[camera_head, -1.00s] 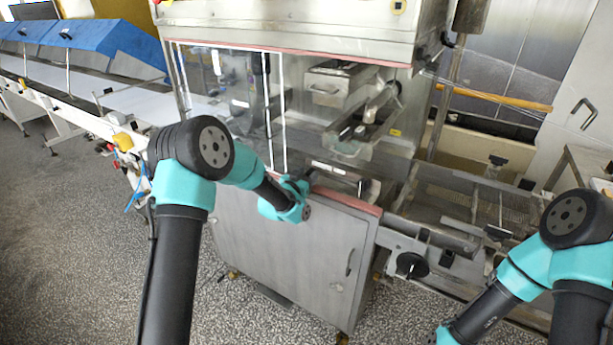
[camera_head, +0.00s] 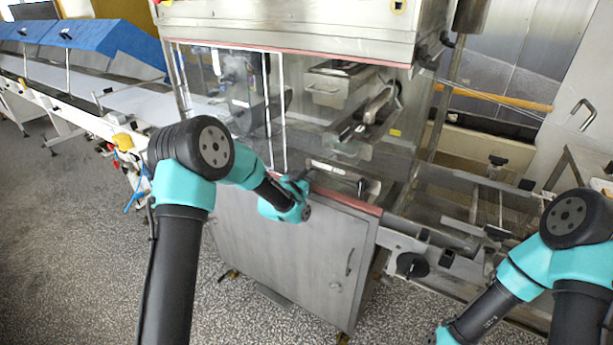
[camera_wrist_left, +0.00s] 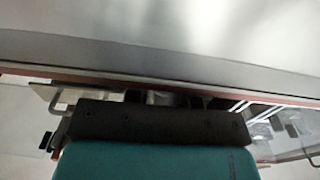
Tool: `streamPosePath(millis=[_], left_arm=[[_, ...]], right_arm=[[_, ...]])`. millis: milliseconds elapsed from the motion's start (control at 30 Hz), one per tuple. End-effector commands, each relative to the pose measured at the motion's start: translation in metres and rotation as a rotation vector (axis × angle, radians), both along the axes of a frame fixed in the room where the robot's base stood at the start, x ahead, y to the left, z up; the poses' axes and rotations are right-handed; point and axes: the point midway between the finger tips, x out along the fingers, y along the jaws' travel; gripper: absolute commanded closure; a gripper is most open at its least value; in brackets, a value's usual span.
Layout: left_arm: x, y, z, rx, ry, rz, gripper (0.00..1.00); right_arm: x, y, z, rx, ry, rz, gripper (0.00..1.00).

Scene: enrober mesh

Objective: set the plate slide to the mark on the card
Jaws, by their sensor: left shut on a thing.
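My left gripper (camera_head: 303,180) is at the front of the steel machine, just above its lower cabinet and by the red-edged sill. My own wrist hides most of its fingers in the head view. In the left wrist view its two dark fingers (camera_wrist_left: 164,97) are shut on a small grey part, which I take to be the plate slide's grip; its shape is mostly hidden. I cannot make out the card or its mark in either view. My right arm is at the lower right, with its gripper outside the picture.
The steel cabinet (camera_head: 285,250) stands below the gripper. Clear panels (camera_head: 225,95) front the machine, with a metal trough (camera_head: 360,130) behind. A mesh conveyor frame (camera_head: 490,205) with black knobs lies to the right. A blue-covered conveyor (camera_head: 100,45) runs to the left.

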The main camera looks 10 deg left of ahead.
Motion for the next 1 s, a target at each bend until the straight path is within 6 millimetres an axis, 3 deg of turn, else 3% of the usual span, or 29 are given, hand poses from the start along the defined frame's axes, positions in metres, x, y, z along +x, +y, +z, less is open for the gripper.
streamPosePath(millis=[400, 767, 800, 1000], left_arm=[[-0.018, -0.056, -0.001, 0.001, 0.002, -0.004, 1.0], [-0.02, -0.063, -0.001, 0.001, 0.003, -0.005, 1.0], [-0.021, -0.064, -0.001, 0.001, 0.003, -0.006, 0.73], [-0.02, -0.063, -0.001, 0.001, 0.003, -0.004, 0.54]], right_arm=[[0.0, 0.0, 0.0, 0.0, 0.0, 0.0, 0.57], [0.0, 0.0, 0.0, 0.0, 0.0, 0.0, 0.57], [0.0, 0.0, 0.0, 0.0, 0.0, 0.0, 0.57], [0.0, 0.0, 0.0, 0.0, 0.0, 0.0, 0.57]])
